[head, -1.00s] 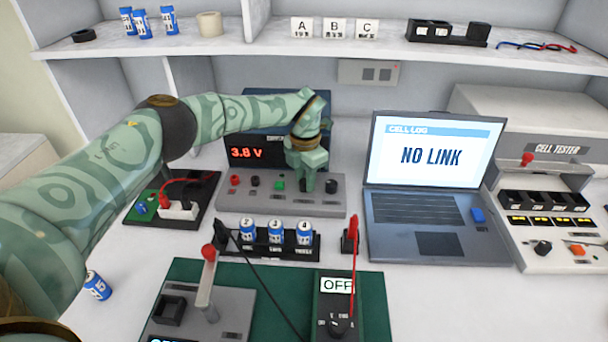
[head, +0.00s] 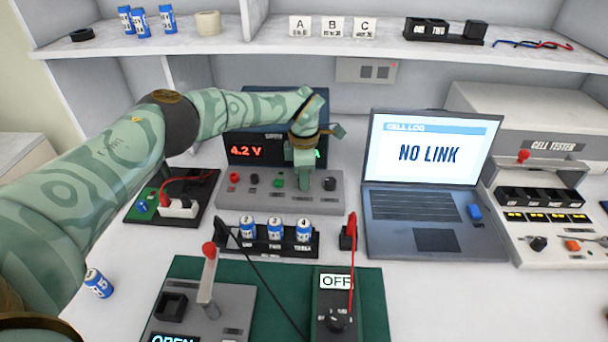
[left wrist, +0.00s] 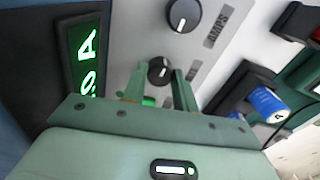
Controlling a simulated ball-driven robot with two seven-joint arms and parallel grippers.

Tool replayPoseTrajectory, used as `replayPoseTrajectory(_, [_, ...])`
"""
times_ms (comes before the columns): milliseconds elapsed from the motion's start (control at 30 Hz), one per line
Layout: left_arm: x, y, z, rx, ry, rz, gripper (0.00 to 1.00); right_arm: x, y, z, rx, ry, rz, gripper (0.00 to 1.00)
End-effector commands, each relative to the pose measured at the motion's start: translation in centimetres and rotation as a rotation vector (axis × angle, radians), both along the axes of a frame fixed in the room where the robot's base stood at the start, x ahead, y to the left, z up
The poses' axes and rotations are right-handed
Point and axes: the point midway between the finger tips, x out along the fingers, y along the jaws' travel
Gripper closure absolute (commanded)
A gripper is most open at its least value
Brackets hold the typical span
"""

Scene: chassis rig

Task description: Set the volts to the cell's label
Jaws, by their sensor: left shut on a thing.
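The power supply (head: 224,187) stands at the back middle, and its red display (head: 255,151) reads 4.2 V. My left gripper (head: 303,183) reaches down to its front panel and is shut on a black knob (left wrist: 159,69), seen between the fingers in the left wrist view. That knob's own label is hidden; the other knob (left wrist: 184,14) is labelled AMPS and also shows in the head view (head: 329,184). Three blue and white cells (head: 275,229) stand in a black holder (head: 270,246) in front. My right gripper is not in view.
A laptop (head: 430,150) showing NO LINK stands to the right, beside a cell tester (head: 550,180). A lever device (head: 195,315) and a meter marked OFF (head: 335,300) sit on a green mat (head: 373,300) in front.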

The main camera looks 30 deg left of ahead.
Motion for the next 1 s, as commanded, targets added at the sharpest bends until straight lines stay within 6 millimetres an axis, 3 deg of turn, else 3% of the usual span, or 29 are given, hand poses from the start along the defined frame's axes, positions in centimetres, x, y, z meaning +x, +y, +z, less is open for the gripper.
replayPoseTrajectory(433, [0.0, 0.1, 0.0, 0.001, 0.000, -0.009, 0.94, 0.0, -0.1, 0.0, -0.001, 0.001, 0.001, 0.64])
replayPoseTrajectory(467, [0.0, 0.1, 0.0, 0.001, 0.000, -0.009, 0.66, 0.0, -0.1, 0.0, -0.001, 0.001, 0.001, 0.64])
replayPoseTrajectory(533, [0.0, 0.1, 0.0, 0.001, 0.000, -0.009, 0.50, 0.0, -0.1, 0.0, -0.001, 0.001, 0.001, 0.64])
replayPoseTrajectory(833, [0.0, 0.0, 0.2, 0.001, -0.001, -0.009, 0.50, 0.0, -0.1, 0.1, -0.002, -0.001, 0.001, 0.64])
replayPoseTrajectory(1000, [0.0, 0.0, 2.6, 0.001, -0.005, -0.009, 0.50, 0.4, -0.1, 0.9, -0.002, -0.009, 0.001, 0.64])
